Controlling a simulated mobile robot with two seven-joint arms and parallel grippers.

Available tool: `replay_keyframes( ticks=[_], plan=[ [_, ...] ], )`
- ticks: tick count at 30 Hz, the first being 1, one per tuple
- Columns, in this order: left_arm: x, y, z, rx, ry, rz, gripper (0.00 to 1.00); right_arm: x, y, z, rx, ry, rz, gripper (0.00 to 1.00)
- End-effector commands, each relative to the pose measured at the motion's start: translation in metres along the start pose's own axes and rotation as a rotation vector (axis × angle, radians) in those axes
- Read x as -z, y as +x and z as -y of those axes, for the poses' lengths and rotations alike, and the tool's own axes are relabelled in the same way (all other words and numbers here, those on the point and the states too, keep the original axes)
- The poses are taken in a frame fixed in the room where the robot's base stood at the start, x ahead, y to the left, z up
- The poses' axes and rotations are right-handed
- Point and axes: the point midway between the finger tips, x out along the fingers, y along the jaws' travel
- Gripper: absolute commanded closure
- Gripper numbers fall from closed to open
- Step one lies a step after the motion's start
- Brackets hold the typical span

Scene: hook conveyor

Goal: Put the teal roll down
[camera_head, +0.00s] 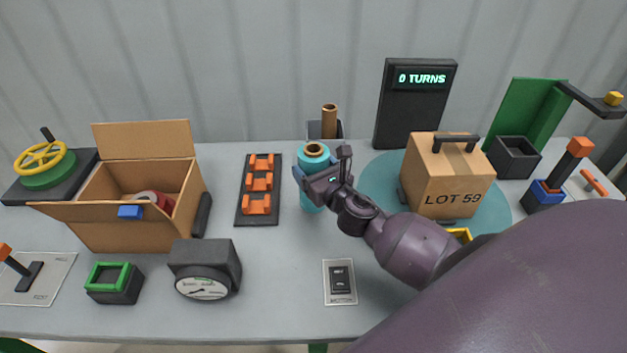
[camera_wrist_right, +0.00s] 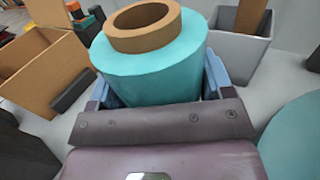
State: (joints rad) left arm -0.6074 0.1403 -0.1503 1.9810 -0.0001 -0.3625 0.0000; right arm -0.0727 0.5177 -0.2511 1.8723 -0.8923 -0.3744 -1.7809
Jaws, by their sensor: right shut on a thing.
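The teal roll (camera_head: 312,190) is upright near the middle of the table in the head view, with a brown core showing at its top. My right gripper (camera_head: 314,176) is shut on it, reaching in from the right. In the right wrist view the teal roll (camera_wrist_right: 155,65) stands between the blue fingers of my right gripper (camera_wrist_right: 160,95), its brown core sticking out on top. The roll's lower end is partly hidden, so I cannot tell whether it touches the table. My left gripper is not in view.
A dark holder with a brown post (camera_head: 330,120) stands just behind the roll. A rack with orange clips (camera_head: 240,215) is to the left, beside an open cardboard box (camera_head: 130,230). A teal turntable (camera_head: 378,180) carries the LOT 59 box (camera_head: 425,180) at right. A motor switch (camera_head: 340,281) lies in front.

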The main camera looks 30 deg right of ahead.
Motion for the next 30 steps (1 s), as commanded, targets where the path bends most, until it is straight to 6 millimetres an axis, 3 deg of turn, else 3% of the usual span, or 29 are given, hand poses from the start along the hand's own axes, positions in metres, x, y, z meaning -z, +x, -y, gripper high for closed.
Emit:
replay_keyframes(
  ticks=[8,22,23,27,30],
  plan=[
    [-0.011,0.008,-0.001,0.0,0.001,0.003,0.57,0.033,0.0,-0.001,0.0,0.002,0.0,0.72],
    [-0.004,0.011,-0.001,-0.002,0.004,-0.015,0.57,0.038,0.0,0.0,-0.001,-0.001,0.002,0.72],
    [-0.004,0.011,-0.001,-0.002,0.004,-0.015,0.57,0.038,0.0,0.0,0.0,0.0,-0.001,0.22],
    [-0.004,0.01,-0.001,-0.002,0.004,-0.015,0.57,0.038,0.0,0.0,0.0,0.0,-0.001,0.01],
    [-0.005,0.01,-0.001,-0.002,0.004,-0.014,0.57,0.038,0.0,0.0,0.0,0.0,-0.001,0.01]
  ],
)
